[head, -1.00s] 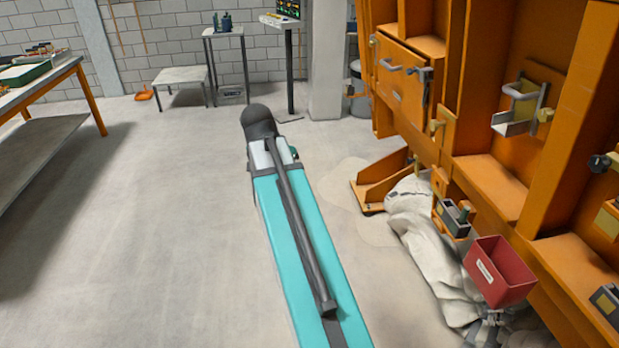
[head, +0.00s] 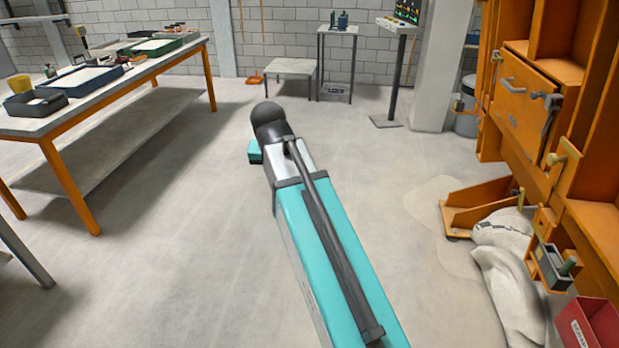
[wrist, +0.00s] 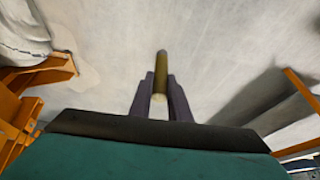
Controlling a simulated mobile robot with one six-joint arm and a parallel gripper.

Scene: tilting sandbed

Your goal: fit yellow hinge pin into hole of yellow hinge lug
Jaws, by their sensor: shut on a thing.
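The yellow hinge pin (wrist: 161,72) shows in the wrist view as a dull yellow rod, pointing away from me. My gripper (wrist: 159,88) is shut on it, one dark finger on each side, with a pale round end of the pin between the fingers. In the head view my gripper and the pin are hidden beyond my arm. A small yellowish piece (head: 560,163) sits on the orange frame at the right; I cannot tell whether it is the yellow hinge lug. No hole can be made out.
The orange frame (head: 590,225) fills the right side, with a grey sack (head: 508,262) and a red bin (head: 590,328) by it. A long table (head: 120,90) with trays stands at the left. A low stool (head: 290,68) stands at the back. The floor between is clear.

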